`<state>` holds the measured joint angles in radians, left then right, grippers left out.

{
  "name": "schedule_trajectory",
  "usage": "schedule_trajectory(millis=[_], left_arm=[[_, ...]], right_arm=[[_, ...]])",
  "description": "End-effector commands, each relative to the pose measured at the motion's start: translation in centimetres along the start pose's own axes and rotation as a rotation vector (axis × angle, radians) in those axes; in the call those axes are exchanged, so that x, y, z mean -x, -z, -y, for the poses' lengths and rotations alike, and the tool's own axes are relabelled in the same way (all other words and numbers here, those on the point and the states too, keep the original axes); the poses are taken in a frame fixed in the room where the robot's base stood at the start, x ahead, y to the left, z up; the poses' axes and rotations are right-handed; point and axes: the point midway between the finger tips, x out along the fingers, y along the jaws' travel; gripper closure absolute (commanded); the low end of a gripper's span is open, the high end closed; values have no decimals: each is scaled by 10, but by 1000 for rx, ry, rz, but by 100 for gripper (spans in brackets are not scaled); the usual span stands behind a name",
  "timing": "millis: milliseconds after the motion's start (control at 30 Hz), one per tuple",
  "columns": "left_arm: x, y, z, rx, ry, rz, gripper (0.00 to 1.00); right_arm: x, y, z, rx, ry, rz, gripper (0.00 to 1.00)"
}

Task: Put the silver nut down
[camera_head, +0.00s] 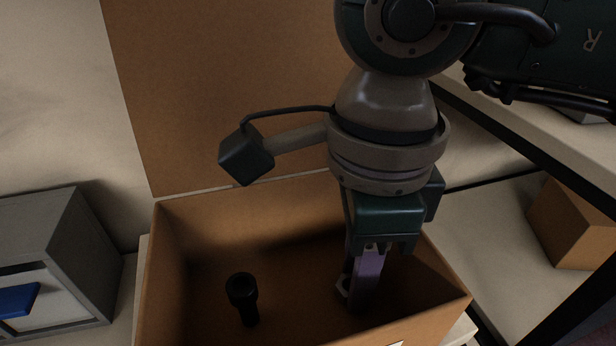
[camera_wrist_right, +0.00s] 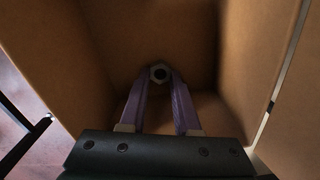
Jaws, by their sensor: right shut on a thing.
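The silver nut (camera_wrist_right: 160,73) shows in the right wrist view, held between the tips of my right gripper's purple fingers. My right gripper (camera_wrist_right: 161,80) is shut on it. In the head view my right gripper (camera_head: 352,292) points down inside the open cardboard box (camera_head: 195,232), towards its right side. I cannot tell how far the nut is above the box floor. My left gripper is in neither view.
A black flashlight-like object (camera_head: 241,297) stands in the box, left of my right gripper. The box's raised flap (camera_head: 220,90) is behind. A grey bin (camera_head: 65,260) with a blue item (camera_head: 18,300) is at the left. Another cardboard box (camera_head: 570,225) is at the right.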

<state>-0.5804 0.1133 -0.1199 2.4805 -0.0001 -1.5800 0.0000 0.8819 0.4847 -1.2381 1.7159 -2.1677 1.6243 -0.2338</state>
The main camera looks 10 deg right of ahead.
Motion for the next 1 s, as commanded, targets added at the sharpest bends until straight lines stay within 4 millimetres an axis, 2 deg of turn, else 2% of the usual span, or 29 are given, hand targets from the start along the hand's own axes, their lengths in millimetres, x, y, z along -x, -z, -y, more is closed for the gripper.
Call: schedule_trajectory(millis=[100,133,367,600,733,867,1000], left_arm=[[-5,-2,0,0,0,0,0],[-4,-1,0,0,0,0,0],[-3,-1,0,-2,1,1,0],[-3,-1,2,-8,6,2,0],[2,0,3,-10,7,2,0],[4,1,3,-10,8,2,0],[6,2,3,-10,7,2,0]], right_arm=[[-5,0,0,0,0,0,100],[-4,0,0,0,0,0,67],[-3,0,0,-1,-1,-1,41],[-2,0,0,-1,-1,-1,39],[5,0,0,-1,1,1,39],[28,0,1,0,4,1,39],[61,0,2,0,5,2,39]])
